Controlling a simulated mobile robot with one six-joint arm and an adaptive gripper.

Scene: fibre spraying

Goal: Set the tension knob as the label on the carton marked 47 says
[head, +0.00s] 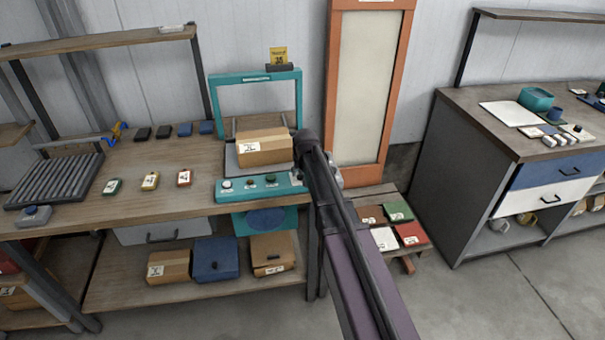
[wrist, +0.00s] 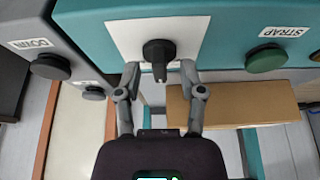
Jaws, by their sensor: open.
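A black tension knob (wrist: 158,50) sits on a white plate (wrist: 120,38) on a teal panel in the wrist view. Its narrow grip points toward my gripper. My gripper (wrist: 159,68) is open, with one fingertip on each side of the knob's lower part; I cannot tell whether they touch it. In the head view, a brown carton (head: 263,153) with a white label rests in the teal strapping machine (head: 222,98). Its label is too small to read, so I cannot tell which carton is marked 47. My arm covers the right end of the machine's control panel.
A green button (wrist: 266,60) marked STRAP is right of the knob. A dark button (wrist: 50,66) marked DOWN is on a grey panel at left. Other labelled cartons, including one brown carton (head: 169,268), stand on the lower shelf. Small labelled boxes lie on a low stand (head: 378,200).

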